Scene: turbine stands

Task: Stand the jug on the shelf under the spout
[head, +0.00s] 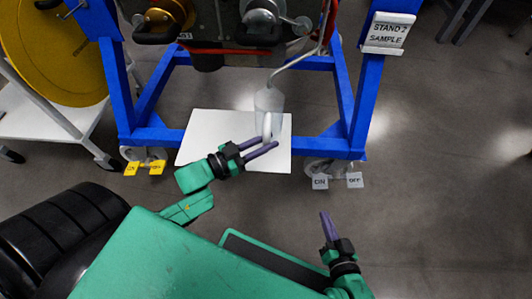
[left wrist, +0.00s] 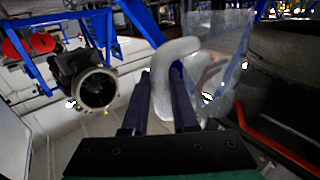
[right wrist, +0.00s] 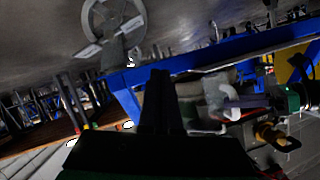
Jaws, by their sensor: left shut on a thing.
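The jug (head: 271,101) is a clear, greyish vessel with a thick pale handle (head: 267,124). My left gripper (head: 262,148) is shut on this handle, which stands between its fingers in the left wrist view (left wrist: 174,85). The jug appears upright over the white shelf (head: 205,138), at the blue stand's foot. I cannot tell whether its base touches the shelf. The thin bent spout (head: 298,59) comes down from the right, its tip at the jug's mouth in the head view. My right gripper (head: 327,222) is shut and empty, low at the right, away from the jug.
The blue stand frame (head: 357,95) surrounds the shelf, with a "STAND 2 SAMPLE" sign (head: 388,32). A cart with a yellow disc (head: 52,50) stands left. The floor at right is clear.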

